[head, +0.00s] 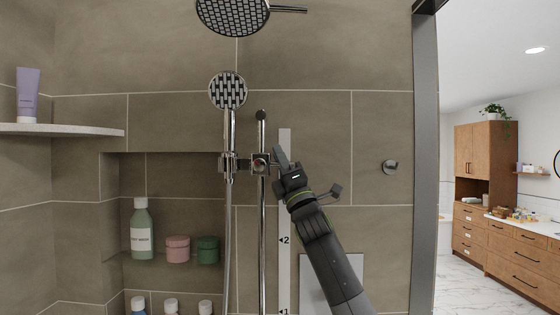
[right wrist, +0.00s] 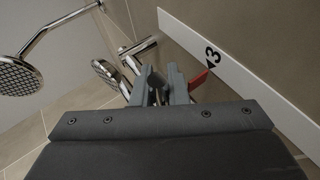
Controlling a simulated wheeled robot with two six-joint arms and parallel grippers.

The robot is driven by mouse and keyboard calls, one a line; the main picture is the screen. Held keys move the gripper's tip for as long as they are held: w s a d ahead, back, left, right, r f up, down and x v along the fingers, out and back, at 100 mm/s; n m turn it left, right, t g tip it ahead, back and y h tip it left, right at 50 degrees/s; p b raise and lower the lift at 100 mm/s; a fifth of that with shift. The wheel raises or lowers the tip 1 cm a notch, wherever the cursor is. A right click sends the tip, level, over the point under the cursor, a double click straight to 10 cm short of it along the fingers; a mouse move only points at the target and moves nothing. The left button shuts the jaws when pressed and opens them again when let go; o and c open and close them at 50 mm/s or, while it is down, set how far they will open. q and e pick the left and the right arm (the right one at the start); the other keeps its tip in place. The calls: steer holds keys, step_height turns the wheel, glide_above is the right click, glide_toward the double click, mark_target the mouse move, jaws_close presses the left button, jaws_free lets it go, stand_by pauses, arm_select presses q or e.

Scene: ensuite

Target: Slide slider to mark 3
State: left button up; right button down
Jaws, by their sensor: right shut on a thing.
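The chrome slider (head: 260,164) sits on the vertical rail (head: 262,250) and carries the hand shower (head: 228,92). My right gripper (head: 280,160) is shut on the slider at its right side; the gripped part is mostly hidden. The white scale strip (head: 285,215) runs beside the rail, with mark 2 (head: 285,240) and mark 1 (head: 285,311) below my gripper. In the right wrist view, mark 3 (right wrist: 213,56) shows on the strip, and the slider's red pointer (right wrist: 198,80) has its tip close to the mark's black triangle. My left gripper is not in view.
A wall niche (head: 190,200) at left holds a green bottle (head: 142,232) and two jars. A corner shelf (head: 65,130) bears a purple tube (head: 27,95). The overhead shower (head: 232,15) hangs above.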

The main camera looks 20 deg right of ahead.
steer(key=c, duration=1.4)
jaws_free()
steer(key=shift+c, duration=0.2)
steer(key=shift+s+d+f, duration=0.1)
steer(key=shift+s+f, duration=0.2)
steer(key=shift+f, duration=0.25)
steer(key=b+v, duration=0.1)
steer(key=v, duration=1.5)
steer(key=shift+s+b, duration=0.15)
steer(key=shift+b, duration=0.25)
